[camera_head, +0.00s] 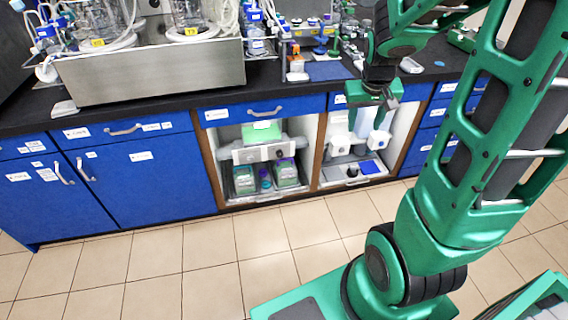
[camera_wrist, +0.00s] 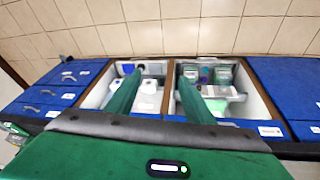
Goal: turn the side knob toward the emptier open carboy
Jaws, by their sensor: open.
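My gripper (camera_head: 368,112) is open and empty, hanging in front of the right open bay of the bench. In the wrist view its two green fingers (camera_wrist: 160,78) are spread, with nothing between them. White containers (camera_head: 338,133) stand in that bay, beyond the gripper; they also show in the wrist view (camera_wrist: 149,88). I cannot tell whether they are the carboys. The left open bay holds a white-fronted unit (camera_head: 264,153) with a dark round part that may be a knob. Liquid levels and the side knob cannot be made out.
Blue cabinets (camera_head: 140,175) flank the bays. The black benchtop (camera_head: 190,108) carries a steel-based bioreactor unit (camera_head: 160,72) with glass vessels and hoses. The tiled floor (camera_head: 205,262) in front is clear.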

